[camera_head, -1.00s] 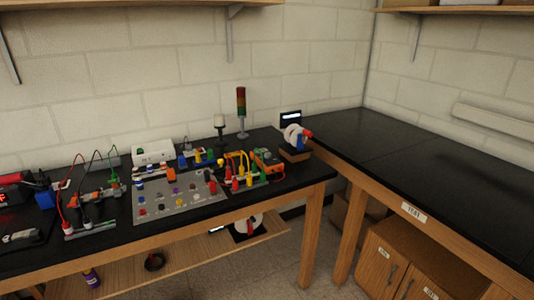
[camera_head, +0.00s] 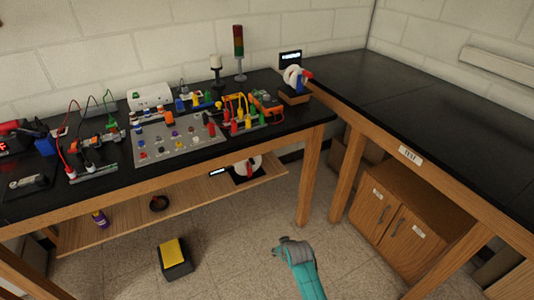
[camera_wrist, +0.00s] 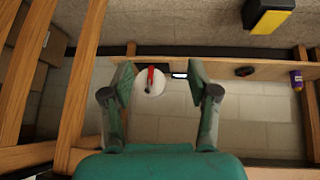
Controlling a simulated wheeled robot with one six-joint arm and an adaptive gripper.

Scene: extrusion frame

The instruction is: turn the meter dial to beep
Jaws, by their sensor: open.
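The meter (camera_head: 264,102), a small orange handheld unit, lies on the black bench top behind a group of colored plugs and yellow leads. Its dial is too small to read in the head view, and I do not see the meter in the wrist view. My gripper (camera_head: 283,245) shows at the bottom of the head view with part of my teal arm, over the floor in front of the bench and well apart from the meter. In the wrist view my gripper (camera_wrist: 160,82) is open, with nothing between its fingers.
A grey panel with knobs (camera_head: 150,150) lies left of the meter. A white reel-like thing (camera_head: 291,76) stands on a wooden block to its right. The lower shelf (camera_head: 200,190) holds another white disc (camera_wrist: 149,81). A black and yellow box (camera_head: 174,258) sits on the floor.

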